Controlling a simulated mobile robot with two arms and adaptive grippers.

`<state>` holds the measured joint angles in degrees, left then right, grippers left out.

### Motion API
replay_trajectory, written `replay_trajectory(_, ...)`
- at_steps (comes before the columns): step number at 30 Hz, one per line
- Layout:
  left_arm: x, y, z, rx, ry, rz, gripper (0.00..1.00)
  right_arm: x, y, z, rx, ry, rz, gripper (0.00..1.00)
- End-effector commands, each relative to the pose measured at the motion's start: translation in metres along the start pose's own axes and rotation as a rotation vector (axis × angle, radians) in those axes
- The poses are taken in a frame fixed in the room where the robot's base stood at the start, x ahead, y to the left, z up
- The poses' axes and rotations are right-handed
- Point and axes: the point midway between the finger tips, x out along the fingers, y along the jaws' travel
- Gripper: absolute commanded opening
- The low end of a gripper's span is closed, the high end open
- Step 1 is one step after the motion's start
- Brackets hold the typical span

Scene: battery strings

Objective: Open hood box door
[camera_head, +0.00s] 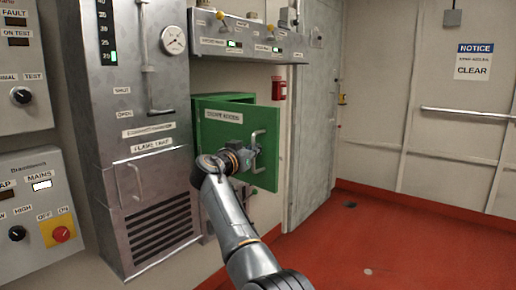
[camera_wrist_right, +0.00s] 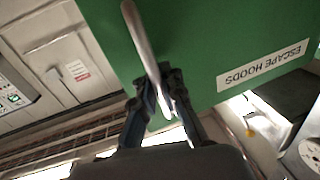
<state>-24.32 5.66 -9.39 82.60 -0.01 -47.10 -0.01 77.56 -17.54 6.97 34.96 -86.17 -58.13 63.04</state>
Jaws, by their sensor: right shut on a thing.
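The green hood box (camera_head: 212,99) is mounted on the wall at the middle of the head view. Its green door (camera_head: 220,133) carries a label and stands ajar, swung outward at an angle from the box. The metal door handle (camera_head: 258,150) is on the door's right side. My right gripper (camera_head: 252,158) is at the handle. In the right wrist view the handle (camera_wrist_right: 143,50) runs down between the fingers of my right gripper (camera_wrist_right: 160,88), which are shut on it. The label reads "ESCAPE HOODS" and is upside down there (camera_wrist_right: 265,66). My left gripper is not in view.
A tall grey metal cabinet (camera_head: 130,110) stands left of the box. A red call box (camera_head: 279,88) and a grey door (camera_head: 325,110) are to the right. The red floor (camera_head: 400,245) at right is clear.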

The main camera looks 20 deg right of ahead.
Motion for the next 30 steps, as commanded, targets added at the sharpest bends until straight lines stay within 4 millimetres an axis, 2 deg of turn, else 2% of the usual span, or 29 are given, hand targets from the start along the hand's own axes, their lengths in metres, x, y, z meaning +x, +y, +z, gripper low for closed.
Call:
replay_trajectory(16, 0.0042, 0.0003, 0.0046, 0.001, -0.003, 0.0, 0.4, -0.0033, 0.002, 0.0048, -0.004, -0.003, 0.027, 0.0)
replay_trajectory(18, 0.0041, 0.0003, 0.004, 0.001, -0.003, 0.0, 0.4, -0.0033, 0.0019, 0.0047, -0.004, -0.003, 0.027, 0.19)
replay_trajectory(20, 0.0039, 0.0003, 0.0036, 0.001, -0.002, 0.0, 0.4, -0.0034, 0.0017, 0.004, -0.003, -0.002, 0.025, 0.31)
replay_trajectory(30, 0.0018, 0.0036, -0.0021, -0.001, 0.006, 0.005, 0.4, -0.0043, 0.0005, -0.0015, 0.0, 0.004, 0.021, 0.32)
